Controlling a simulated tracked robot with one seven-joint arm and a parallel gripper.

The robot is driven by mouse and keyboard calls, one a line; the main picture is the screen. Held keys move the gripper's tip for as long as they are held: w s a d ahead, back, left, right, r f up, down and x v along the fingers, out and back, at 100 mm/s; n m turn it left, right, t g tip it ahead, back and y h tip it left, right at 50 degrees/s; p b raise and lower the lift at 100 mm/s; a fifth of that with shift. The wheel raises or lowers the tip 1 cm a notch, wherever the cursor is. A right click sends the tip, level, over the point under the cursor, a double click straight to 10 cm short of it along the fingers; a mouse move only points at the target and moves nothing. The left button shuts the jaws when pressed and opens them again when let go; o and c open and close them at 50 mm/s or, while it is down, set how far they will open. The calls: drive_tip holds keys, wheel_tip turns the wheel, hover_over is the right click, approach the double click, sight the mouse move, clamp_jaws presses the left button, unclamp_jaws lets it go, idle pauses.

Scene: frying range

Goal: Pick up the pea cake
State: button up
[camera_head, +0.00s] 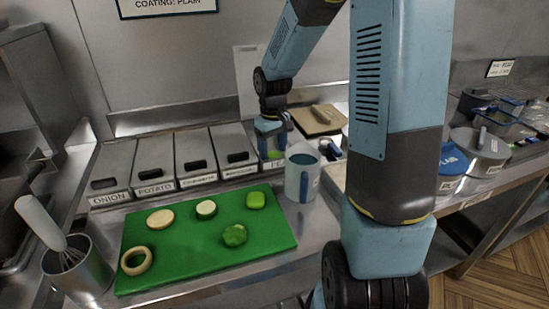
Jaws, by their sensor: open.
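My gripper (273,146) is open and points down at the open bin at the right end of the bin row, whose label starts with "PE". A light green piece (276,155), seemingly a pea cake, shows between or just below the fingertips. I cannot tell whether the fingers touch it. A similar light green rounded block (256,200) lies at the back right of the green cutting board (190,262), well apart from my gripper.
An onion ring (136,260), potato slice (160,219), courgette slice (206,208) and broccoli piece (235,235) lie on the board. Lidded bins (155,160) stand behind. A pale jug (301,180) stands close in front of my gripper. A whisk cup (78,270) stands left.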

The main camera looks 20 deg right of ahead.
drive_tip(key=shift+f, duration=0.8)
drive_tip(key=c, duration=0.6)
drive_tip(key=shift+r, duration=0.1)
